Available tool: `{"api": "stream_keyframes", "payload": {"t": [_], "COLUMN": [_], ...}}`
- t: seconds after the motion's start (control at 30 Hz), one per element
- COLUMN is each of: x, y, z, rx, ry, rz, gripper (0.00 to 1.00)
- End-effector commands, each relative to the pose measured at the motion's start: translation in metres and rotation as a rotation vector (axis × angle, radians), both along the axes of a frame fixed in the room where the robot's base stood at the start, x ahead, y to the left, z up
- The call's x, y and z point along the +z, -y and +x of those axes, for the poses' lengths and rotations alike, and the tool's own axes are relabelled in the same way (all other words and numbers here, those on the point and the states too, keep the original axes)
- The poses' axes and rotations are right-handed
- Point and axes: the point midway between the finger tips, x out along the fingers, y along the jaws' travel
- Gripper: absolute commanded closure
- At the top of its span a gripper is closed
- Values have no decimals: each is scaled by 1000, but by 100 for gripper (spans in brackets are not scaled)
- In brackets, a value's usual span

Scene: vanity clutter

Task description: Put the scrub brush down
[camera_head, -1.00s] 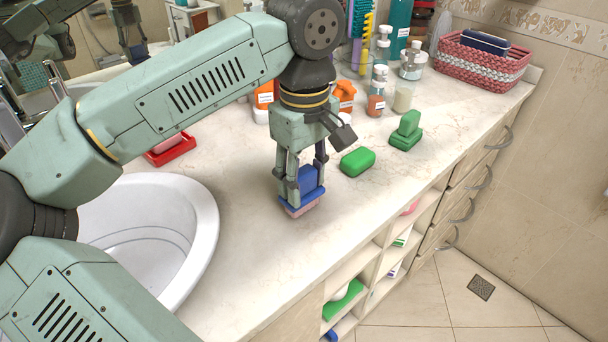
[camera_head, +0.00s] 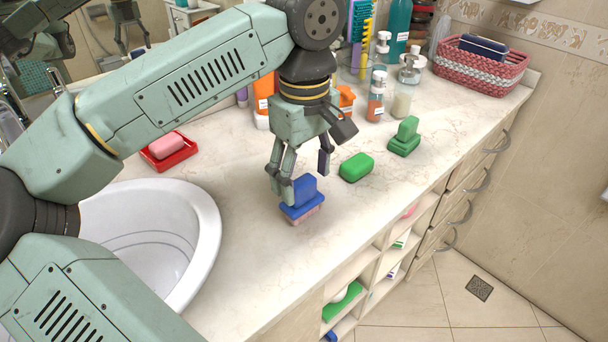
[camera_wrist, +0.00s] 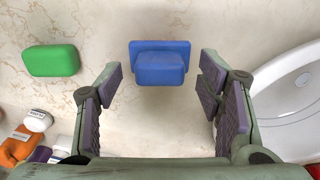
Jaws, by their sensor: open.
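The scrub brush (camera_head: 302,200) has a blue handle and a pinkish bristle side. It stands bristles down on the pale marble counter, just right of the sink. In the wrist view the blue brush (camera_wrist: 160,63) lies ahead of the fingertips, midway between the two fingers with clear space on both sides. My gripper (camera_head: 302,172) is open and empty, just above and behind the brush. In the wrist view my open gripper (camera_wrist: 160,72) has its fingers spread wide. In the head view the left finger partly overlaps the brush.
A green soap bar (camera_head: 356,167) and a green brush (camera_head: 405,137) lie to the right. The sink (camera_head: 207,235) and a red soap dish (camera_head: 187,155) are at left. Bottles (camera_head: 377,97) and a woven basket (camera_head: 508,72) stand behind. The counter's front is clear.

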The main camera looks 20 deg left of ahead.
Motion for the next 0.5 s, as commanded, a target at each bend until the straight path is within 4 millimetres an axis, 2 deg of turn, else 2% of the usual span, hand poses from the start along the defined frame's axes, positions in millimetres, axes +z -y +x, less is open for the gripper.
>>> {"api": "stream_keyframes", "payload": {"t": [0.03, 0.13, 0.3, 0.5], "x": [18, 40, 69, 90], "y": [0, 0, 0, 0], "z": [1, 1, 1, 1], "rx": [0, 1, 1, 0], "ry": [3, 3, 2, 1], "rz": [-1, -1, 0, 0], "gripper": [39, 39, 39, 39]}}
